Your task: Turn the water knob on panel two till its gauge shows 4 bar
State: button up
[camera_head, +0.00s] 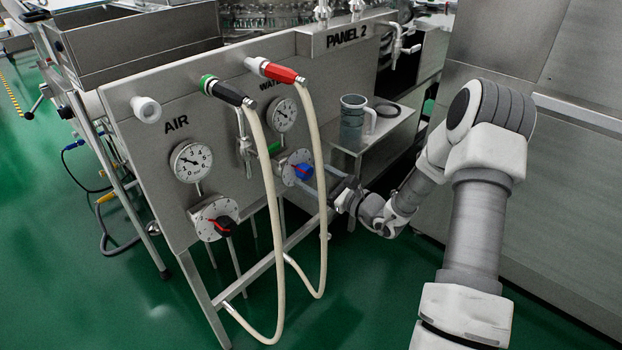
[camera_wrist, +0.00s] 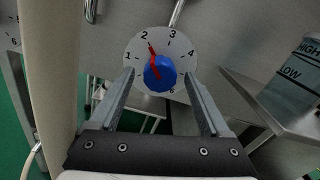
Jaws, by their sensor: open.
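The blue water knob (camera_head: 303,171) sits on a white numbered dial (camera_head: 289,162) on panel two. In the wrist view the blue knob (camera_wrist: 160,76) has a red pointer aimed near the 2 on its dial (camera_wrist: 172,40). The water gauge (camera_head: 283,115) is above the dial; its needle is too small to read surely. My gripper (camera_head: 322,178) is in front of the knob. In the wrist view my gripper (camera_wrist: 158,84) is open, one finger on each side of the knob, with gaps showing between fingers and knob.
A pale hose (camera_head: 318,195) hangs just beside the knob and gripper, and another hose (camera_head: 273,220) hangs left. A grey jug (camera_head: 352,122) stands on a side shelf (camera_head: 385,128) at right.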

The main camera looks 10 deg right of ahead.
jog(key=shift+w+a, duration=0.2)
jog(key=shift+w, duration=0.1)
grip_shut()
jog(key=shift+p, duration=0.35)
